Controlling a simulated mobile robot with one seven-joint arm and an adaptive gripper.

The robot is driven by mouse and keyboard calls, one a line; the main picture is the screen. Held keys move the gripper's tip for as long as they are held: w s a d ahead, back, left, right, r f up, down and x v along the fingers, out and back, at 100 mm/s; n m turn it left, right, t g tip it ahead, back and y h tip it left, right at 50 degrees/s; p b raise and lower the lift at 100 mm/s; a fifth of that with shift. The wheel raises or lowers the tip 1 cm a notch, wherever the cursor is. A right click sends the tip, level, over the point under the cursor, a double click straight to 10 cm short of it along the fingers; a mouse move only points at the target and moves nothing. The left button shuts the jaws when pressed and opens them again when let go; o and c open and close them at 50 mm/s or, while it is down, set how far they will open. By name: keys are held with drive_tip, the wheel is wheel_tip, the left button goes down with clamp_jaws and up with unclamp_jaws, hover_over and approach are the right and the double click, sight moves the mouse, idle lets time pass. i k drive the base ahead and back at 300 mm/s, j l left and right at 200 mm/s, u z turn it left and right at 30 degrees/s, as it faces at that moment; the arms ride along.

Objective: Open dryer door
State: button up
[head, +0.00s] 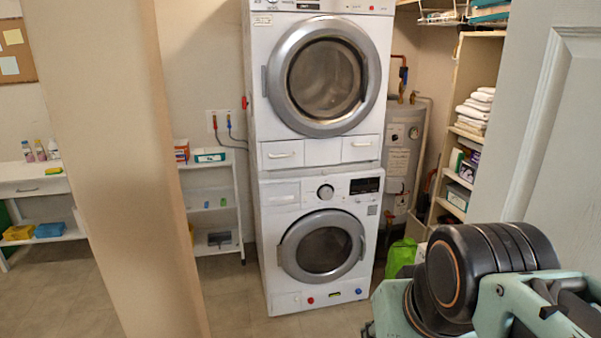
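Two white front-loading machines stand stacked. The upper machine (322,152) has a large round door (324,78) with a silver ring and dark glass, and it looks shut. The lower machine (279,195) has a smaller round silver-ringed door (322,246), also shut, with a dial and dark display above it. No readable label tells which one is the dryer. My arm shows at the lower right, in front of and apart from the machines. My gripper's fingers do not show.
A beige wall edge (125,150) stands at the left front and a pale panelled door (535,150) at the right front. Floor (235,310) between them is clear.

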sight(314, 32)
drive_tip(key=i+u, duration=0.15)
drive_tip(key=i, duration=1.05)
